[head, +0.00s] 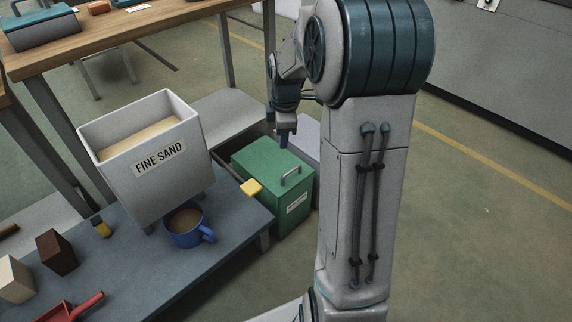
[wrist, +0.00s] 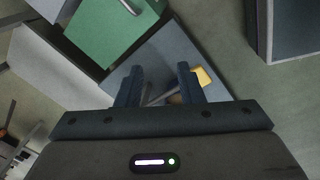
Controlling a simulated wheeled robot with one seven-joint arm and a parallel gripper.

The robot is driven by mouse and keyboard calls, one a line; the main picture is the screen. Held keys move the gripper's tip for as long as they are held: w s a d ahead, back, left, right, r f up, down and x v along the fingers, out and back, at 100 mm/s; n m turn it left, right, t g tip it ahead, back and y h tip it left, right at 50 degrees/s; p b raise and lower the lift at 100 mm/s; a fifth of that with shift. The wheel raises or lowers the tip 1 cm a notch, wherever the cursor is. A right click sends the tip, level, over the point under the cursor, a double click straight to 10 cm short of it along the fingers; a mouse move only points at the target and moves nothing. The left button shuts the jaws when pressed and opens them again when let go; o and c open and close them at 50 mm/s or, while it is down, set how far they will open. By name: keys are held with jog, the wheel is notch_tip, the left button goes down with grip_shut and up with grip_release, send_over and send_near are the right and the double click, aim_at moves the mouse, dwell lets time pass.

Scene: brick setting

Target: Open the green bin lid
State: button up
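The green bin (head: 272,203) stands on the floor by the end of the low table, with a white label on its front. Its green lid (head: 262,168) looks closed and has a grey bar handle (head: 291,176) on top. The lid (wrist: 100,32) and part of the handle (wrist: 130,7) also show at the top of the wrist view. My gripper (head: 287,142) points down near the lid's far edge in the head view, apart from the handle. In the wrist view my gripper (wrist: 157,82) has its two fingers spread with nothing held.
A white FINE SAND hopper (head: 176,180) and a blue mug (head: 186,227) stand on the low table (head: 215,258). A yellow piece (head: 251,188) shows beside the green bin. A wooden workbench (head: 130,25) is behind. Open floor lies to the right.

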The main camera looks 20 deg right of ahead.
jog(key=w+d+f+n+b, duration=0.2)
jog(key=w+d+f+n, duration=0.25)
jog(key=f, duration=0.25)
jog(key=w+d+f+n+b, duration=0.25)
jog(key=w+d+f, duration=0.2)
jog(key=f, duration=0.25)
jog(key=b, duration=0.5)
send_near(292, 170)
jog(key=shift+y, duration=0.4)
jog(key=f, duration=0.5)
jog(key=w+f, duration=0.1)
jog(key=f, duration=0.2)
jog(key=shift+w+d, duration=0.1)
jog(key=shift+r, duration=0.1)
grip_shut()
